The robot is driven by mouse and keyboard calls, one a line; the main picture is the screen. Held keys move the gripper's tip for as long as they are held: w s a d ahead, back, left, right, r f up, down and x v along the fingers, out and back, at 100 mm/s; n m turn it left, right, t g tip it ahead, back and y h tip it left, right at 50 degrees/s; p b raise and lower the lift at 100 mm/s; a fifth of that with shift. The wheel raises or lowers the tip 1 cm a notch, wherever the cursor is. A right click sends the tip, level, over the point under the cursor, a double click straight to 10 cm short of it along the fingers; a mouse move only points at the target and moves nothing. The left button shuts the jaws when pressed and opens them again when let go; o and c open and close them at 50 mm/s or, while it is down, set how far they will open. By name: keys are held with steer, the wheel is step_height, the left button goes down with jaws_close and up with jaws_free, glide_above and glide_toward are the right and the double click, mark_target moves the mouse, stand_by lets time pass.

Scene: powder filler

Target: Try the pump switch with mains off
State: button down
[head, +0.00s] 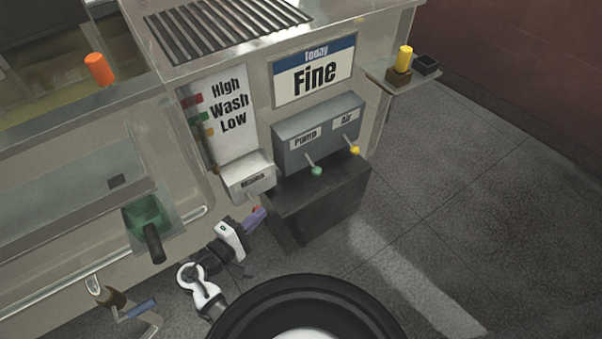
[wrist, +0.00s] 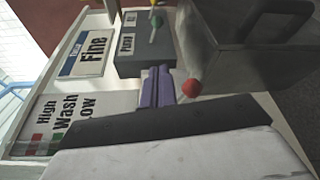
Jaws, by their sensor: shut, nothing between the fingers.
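The pump switch (head: 317,170) is a lever with a green knob on the grey panel box, under the label "Pump". Its green knob also shows in the wrist view (wrist: 156,22). The small white mains box (head: 248,181) sits left of it. A red knob (wrist: 191,88) shows right by my fingertips, below the mains box, its lever mostly hidden. My gripper (head: 256,215) has purple fingers, shut and empty, low in front of the mains box. In the wrist view, the fingers (wrist: 156,88) are close to the red knob; I cannot tell whether they touch it.
The air switch (head: 354,149) with a yellow knob is right of the pump switch. A black block (head: 318,205) stands under the panel. A green-cupped black handle (head: 150,230) and a rail are at left. A side shelf (head: 405,78) juts out at right. Open floor lies right.

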mark_target(312, 165)
steer(key=p+x, duration=0.2)
steer(key=x, duration=1.6)
steer(key=shift+w+d, duration=0.1)
steer(key=shift+d, duration=0.05)
steer(key=shift+r+p, duration=0.1)
steer(key=shift+p, duration=0.3)
steer(key=shift+r+p, duration=0.1)
steer(key=shift+p, duration=0.2)
steer(key=shift+n, duration=0.3)
steer(key=shift+d+r+n+g+p, duration=0.15)
steer(key=shift+r+n+g+p, duration=0.55)
steer(key=shift+p, duration=1.3)
steer(key=shift+s+r+n+p, duration=0.15)
steer(key=shift+s+n+p, duration=0.15)
steer(key=shift+n+p, duration=0.6)
steer(key=shift+d+r+p, duration=0.1)
steer(key=shift+r+p, duration=0.2)
steer(key=shift+p, duration=0.05)
